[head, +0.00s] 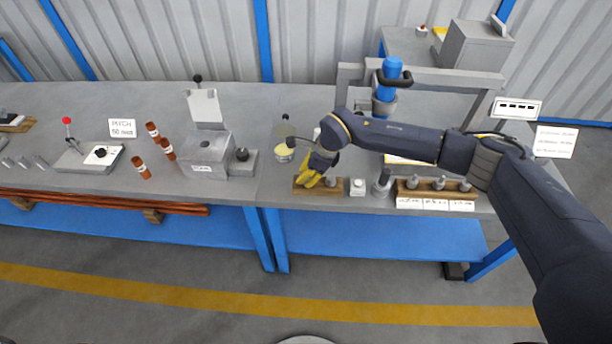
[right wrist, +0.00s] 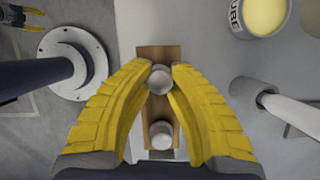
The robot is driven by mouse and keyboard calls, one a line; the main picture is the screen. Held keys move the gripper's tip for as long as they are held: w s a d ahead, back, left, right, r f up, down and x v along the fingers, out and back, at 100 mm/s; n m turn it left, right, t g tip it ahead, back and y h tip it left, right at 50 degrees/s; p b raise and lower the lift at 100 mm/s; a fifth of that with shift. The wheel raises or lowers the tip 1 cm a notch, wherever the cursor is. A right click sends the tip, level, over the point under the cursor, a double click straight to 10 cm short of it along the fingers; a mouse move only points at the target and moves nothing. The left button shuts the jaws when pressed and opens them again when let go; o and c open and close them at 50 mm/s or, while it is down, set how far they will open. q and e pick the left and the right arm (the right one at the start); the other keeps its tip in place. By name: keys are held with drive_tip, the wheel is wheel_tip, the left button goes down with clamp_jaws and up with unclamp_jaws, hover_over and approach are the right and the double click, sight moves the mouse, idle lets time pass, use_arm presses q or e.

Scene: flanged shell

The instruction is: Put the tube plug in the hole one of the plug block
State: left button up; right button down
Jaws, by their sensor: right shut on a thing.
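My right gripper (head: 311,181) has yellow fingers and is low over the left part of a small wooden block (head: 300,190) at the table's front edge. In the right wrist view its fingertips (right wrist: 160,72) are shut on a pale round-topped plug (right wrist: 160,79), above or at the wooden block (right wrist: 158,52). I cannot tell whether that plug is seated or lifted. A second pale plug (right wrist: 161,133) stands on the same block. What seems to be my left gripper (right wrist: 22,18) shows small at the wrist view's upper left corner, with its opening unclear.
A longer wooden block (head: 405,187) with several grey plugs and white labels lies to the right. A yellow-topped can (head: 284,153) stands behind left. A grey machine (head: 207,152) is farther left.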

drive_tip(key=shift+f, duration=0.15)
drive_tip(key=c, duration=1.3)
unclamp_jaws()
drive_tip(key=shift+d+r, duration=0.1)
drive_tip(key=shift+r, duration=0.35)
drive_tip(key=v, duration=1.1)
drive_tip(key=shift+d+r, duration=0.1)
drive_tip(key=shift+r, duration=0.1)
